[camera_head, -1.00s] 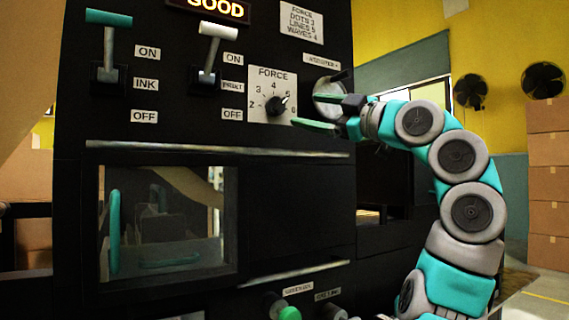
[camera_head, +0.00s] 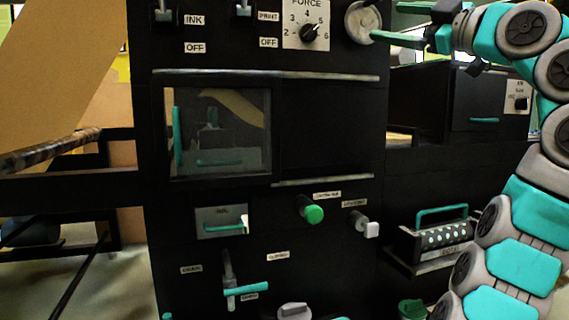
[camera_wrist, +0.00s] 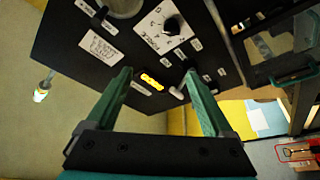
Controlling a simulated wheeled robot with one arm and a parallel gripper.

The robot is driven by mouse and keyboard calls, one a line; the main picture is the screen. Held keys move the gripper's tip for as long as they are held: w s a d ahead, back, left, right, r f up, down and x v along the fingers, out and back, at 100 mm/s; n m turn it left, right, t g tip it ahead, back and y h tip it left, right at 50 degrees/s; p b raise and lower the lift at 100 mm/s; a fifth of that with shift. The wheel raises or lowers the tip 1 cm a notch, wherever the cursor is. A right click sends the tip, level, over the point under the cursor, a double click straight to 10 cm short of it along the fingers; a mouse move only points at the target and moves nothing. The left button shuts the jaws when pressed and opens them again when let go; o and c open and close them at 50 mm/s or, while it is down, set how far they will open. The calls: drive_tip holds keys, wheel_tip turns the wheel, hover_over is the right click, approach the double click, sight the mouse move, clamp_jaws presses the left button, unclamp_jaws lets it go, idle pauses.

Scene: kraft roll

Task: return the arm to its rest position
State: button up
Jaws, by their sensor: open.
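My gripper (camera_head: 408,36) is at the upper right of the head view, in front of the black machine panel and beside a round metal disc (camera_head: 363,20). In the wrist view its two green fingers (camera_wrist: 165,98) are spread apart with nothing between them. The force dial (camera_head: 315,30) shows to the left of the gripper in the head view. My teal and grey arm (camera_head: 535,165) runs up the right side of the head view, bent at the top towards the machine.
The machine front carries a window (camera_head: 218,132), a green button (camera_head: 313,214), a grey knob (camera_head: 365,224) and a teal-handled lever (camera_head: 246,289). A dotted box with a teal handle (camera_head: 442,236) stands at the right, close to my arm. A brown roll (camera_head: 50,152) sticks out at the left.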

drive_tip(key=w+a+f+m+g+h, duration=0.1)
drive_tip(key=w+a+f+m+g, duration=0.25)
drive_tip(key=f+m, duration=0.2)
drive_tip(key=w+a+f+m+g+h, duration=0.1)
drive_tip(key=w+a+f+m+g, duration=0.1)
drive_tip(key=w+f+m, duration=0.3)
drive_tip(key=s+a+f+m+g+h, duration=0.1)
drive_tip(key=s+a+f+g, duration=0.25)
drive_tip(key=f, duration=0.65)
drive_tip(key=s+a+f+m+g+h, duration=0.15)
drive_tip(key=s+a+f, duration=0.35)
drive_tip(key=f, duration=0.5)
drive_tip(key=s+f+m+g+h, duration=0.1)
drive_tip(key=s+f+g+h, duration=0.25)
drive_tip(key=s+f, duration=1.25)
drive_tip(key=s+d+f+m+g+h, duration=0.1)
drive_tip(key=s+d+f, duration=0.3)
drive_tip(key=s+f, duration=0.5)
drive_tip(key=s+d+f+m+g+h, duration=0.1)
drive_tip(key=s+d+f+g, duration=0.3)
drive_tip(key=s+f, duration=0.6)
drive_tip(key=shift+s+d+h, duration=0.55)
drive_tip(key=shift+s+h, duration=0.35)
drive_tip(key=shift+s, duration=0.1)
